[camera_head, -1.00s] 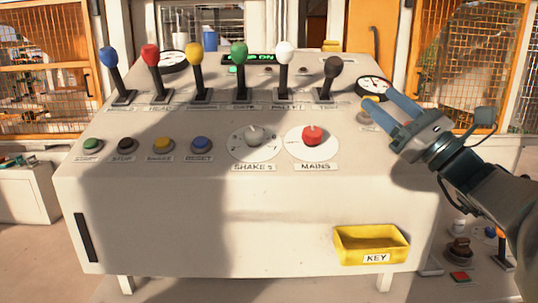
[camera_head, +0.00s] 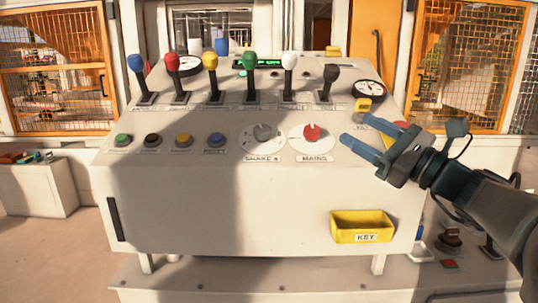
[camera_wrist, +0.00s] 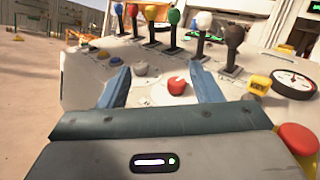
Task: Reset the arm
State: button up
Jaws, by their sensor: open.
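My gripper (camera_head: 352,130) is open and empty, with two blue fingers. It hangs over the right part of a sloped white control console (camera_head: 230,200), pointing left. In the wrist view my gripper (camera_wrist: 168,82) has the red MAINS knob (camera_wrist: 177,86) showing between its fingers. The MAINS knob (camera_head: 312,132) sits on a white dial left of the fingertips in the head view. I cannot tell whether the fingers touch anything. A yellow key-like piece (camera_head: 363,105) stands just beyond the upper finger. A red button (camera_head: 400,127) is partly hidden behind my gripper.
A row of levers with coloured knobs, such as the green one (camera_head: 249,58), stands along the console's back. A grey SHAKES knob (camera_head: 263,132) and several push buttons (camera_head: 184,140) line its front. A yellow KEY tray (camera_head: 362,227) is on the front face. A round gauge (camera_head: 369,91) sits at right.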

jog(key=s+a+f+n+g+h+p, duration=0.5)
jog(key=s+a+f+n+g+p, duration=0.25)
jog(key=a+f+n+g, duration=0.35)
jog(key=s+d+f+n+g+h+p, duration=0.1)
jog(key=s+d+f+n+h+p, duration=0.6)
jog(key=s+n+h, duration=0.3)
jog(key=shift+d+n, duration=0.7)
dwell(0.5)
